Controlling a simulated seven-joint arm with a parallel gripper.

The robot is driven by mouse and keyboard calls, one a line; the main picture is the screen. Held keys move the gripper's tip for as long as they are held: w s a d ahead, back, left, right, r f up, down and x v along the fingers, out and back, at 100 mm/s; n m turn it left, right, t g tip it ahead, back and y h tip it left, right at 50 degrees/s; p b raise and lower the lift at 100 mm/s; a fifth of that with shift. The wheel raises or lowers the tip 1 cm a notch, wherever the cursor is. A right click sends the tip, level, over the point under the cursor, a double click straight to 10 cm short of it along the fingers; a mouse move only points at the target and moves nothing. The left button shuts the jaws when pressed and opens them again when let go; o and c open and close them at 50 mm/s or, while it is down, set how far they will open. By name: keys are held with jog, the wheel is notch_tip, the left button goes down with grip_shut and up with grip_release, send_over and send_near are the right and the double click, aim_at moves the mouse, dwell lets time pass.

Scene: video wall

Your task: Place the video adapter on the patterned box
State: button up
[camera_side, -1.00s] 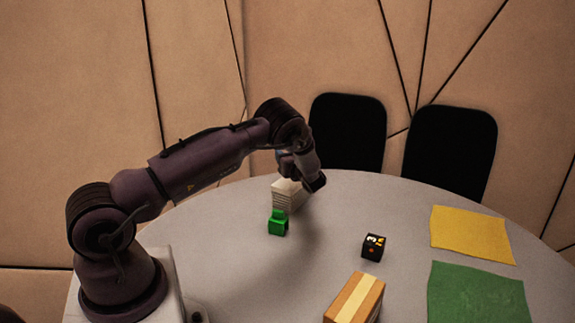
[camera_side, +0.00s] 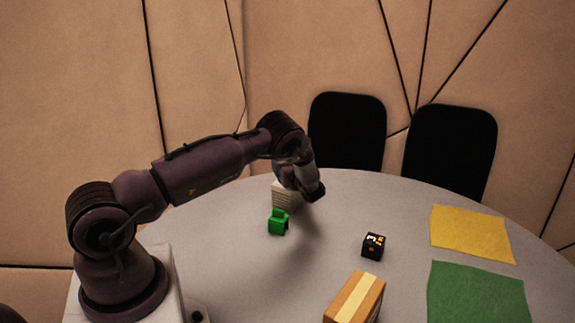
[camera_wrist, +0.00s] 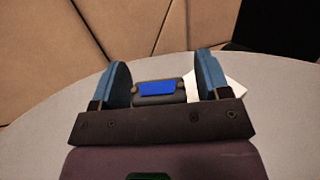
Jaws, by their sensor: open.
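The video adapter, a dark piece with a blue connector face (camera_wrist: 157,89), shows between my two blue fingers in the wrist view. My gripper (camera_wrist: 162,72) is open, with a finger on each side of it and gaps visible. In the side view my gripper (camera_side: 314,191) is low over the far part of the table, and the adapter is hidden there. A white box with fine lines (camera_side: 284,199) stands partly behind my gripper. A white shape (camera_wrist: 232,84), probably this box, shows behind the right finger. I take it for the patterned box, but cannot be sure.
A green block (camera_side: 278,222) stands in front of the white box. A black cube with coloured marks (camera_side: 373,246) and a brown taped carton (camera_side: 355,298) are to the right. Yellow (camera_side: 472,234) and green (camera_side: 477,294) cloths lie far right. The table (camera_side: 240,270) is clear at front left.

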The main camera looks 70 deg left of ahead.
jog(key=d, duration=1.2)
jog(key=s+d+r+n+g+h, duration=0.1)
jog(key=s+d+r+n+h, duration=0.45)
jog(key=r, duration=0.25)
jog(key=s+d+r+n+g+h, duration=0.1)
jog(key=s+d+r+n+h, duration=0.35)
jog(key=r+n, duration=0.3)
jog(key=s+d+r+n+t+h, duration=0.2)
jog(key=s+d+r+t+h, duration=0.1)
jog(key=s+d, duration=0.3)
jog(key=s+d+r+n+t+h, duration=0.3)
jog(key=s+d, duration=0.4)
jog(key=d, duration=0.4)
notch_tip(320, 180, up, 2)
jog(key=shift+s+r+t+h, duration=0.3)
jog(key=shift+t+h, duration=0.5)
jog(key=shift+h, duration=0.2)
